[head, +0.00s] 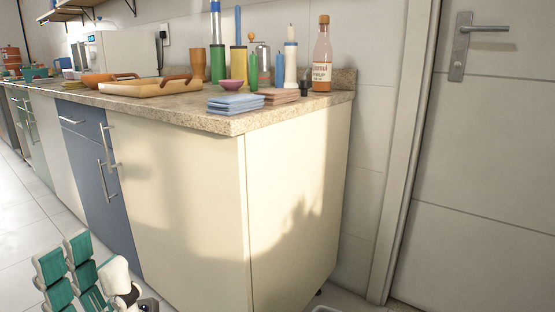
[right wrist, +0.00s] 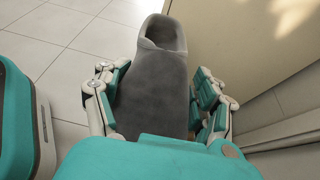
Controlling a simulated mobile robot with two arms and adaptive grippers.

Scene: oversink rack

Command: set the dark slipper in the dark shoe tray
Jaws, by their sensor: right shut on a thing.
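The dark grey slipper (right wrist: 152,95) is in the right wrist view, its opening at the far end. My right gripper (right wrist: 158,98) is shut on it, with fingers along both sides. The slipper does not show in the head view, and neither does my right gripper. My left gripper (head: 92,272) is at the bottom left of the head view, its teal fingers extended and spread, with nothing seen in them. I cannot make out the dark shoe tray in either view.
A cream cabinet (head: 190,200) with a granite counter (head: 225,122) stands ahead. The counter holds a wooden tray (head: 150,88), blue cloths (head: 236,103) and a bottle (head: 322,60). A white door (head: 490,160) is at right. Tiled floor (right wrist: 50,40) is open at left.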

